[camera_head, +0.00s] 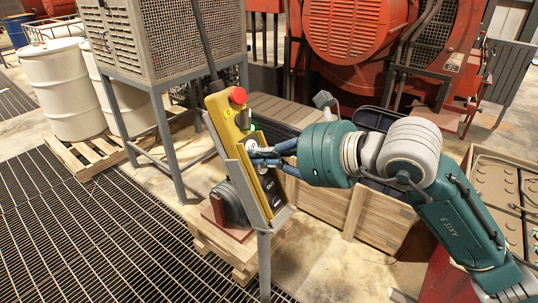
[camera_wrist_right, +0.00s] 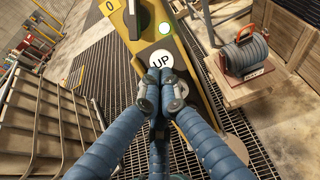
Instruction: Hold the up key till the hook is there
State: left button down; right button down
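The yellow control pendant (camera_head: 220,122) sits tilted in a grey holder on a post, with a red knob (camera_head: 238,95) at its top. My left gripper is not in view. I cannot make out a hook.
A grey drum on a red base (camera_wrist_right: 243,55) stands on a wooden pallet beside the pendant post. A grey mesh cabinet (camera_head: 170,40) on legs and white barrels (camera_head: 64,88) stand at the left. A wooden crate (camera_head: 380,222) lies below my right arm. Floor grating (camera_head: 80,235) is clear.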

jog(key=shift+f, duration=0.3)
dwell(0.5)
